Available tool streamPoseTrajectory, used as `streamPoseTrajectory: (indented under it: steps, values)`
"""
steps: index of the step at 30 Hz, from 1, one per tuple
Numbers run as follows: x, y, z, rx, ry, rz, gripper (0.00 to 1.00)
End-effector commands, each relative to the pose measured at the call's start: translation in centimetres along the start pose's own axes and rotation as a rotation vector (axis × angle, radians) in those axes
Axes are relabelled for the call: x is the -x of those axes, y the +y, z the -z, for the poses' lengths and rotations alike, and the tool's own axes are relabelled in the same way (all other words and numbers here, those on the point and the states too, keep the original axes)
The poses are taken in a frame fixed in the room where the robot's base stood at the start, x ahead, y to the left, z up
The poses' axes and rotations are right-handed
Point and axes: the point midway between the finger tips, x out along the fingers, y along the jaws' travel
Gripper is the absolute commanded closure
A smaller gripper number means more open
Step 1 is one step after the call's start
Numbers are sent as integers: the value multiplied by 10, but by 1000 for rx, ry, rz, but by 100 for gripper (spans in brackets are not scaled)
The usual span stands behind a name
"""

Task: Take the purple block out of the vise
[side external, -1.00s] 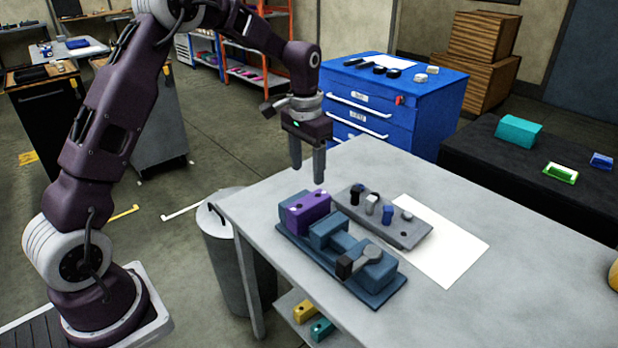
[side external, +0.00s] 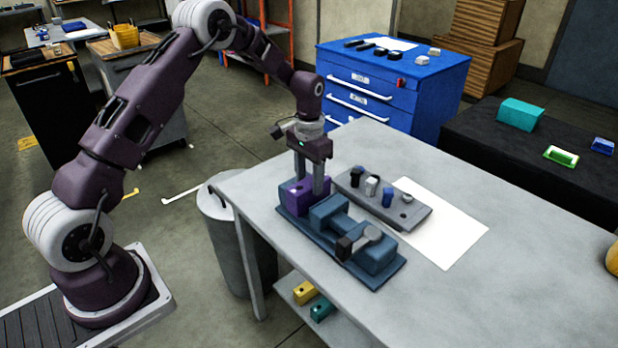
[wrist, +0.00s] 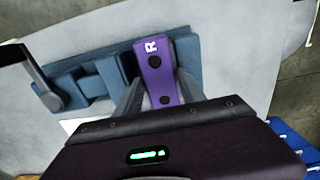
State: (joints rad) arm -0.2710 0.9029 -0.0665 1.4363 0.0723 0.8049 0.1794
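The purple block (side external: 296,198) sits at the left end of the blue vise (side external: 329,210), against a jaw. In the wrist view the purple block (wrist: 160,80) shows a white R and two dark holes, with parts of the vise (wrist: 97,83) on its left. My gripper (side external: 308,186) points down over the block, its fingers reaching to the block's level. In the wrist view my gripper (wrist: 159,85) has one finger on each side of the block. The fingers look open, with at most narrow gaps to its sides.
The vise's dark handle (side external: 346,246) stands at its front right end. A grey holder (side external: 415,216) with several small pegs lies just behind the vise. A white sheet (side external: 450,235) lies to its right.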

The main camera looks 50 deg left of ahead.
Motion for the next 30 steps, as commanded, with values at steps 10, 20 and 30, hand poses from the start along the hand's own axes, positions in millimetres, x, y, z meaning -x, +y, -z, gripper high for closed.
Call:
streamPoseTrajectory:
  steps: [10,20,30]
  values:
    - [0,0,0,0,0,0,100]
    - [2,2,0,0,2,0,100]
    - [12,10,1,0,2,0,100]
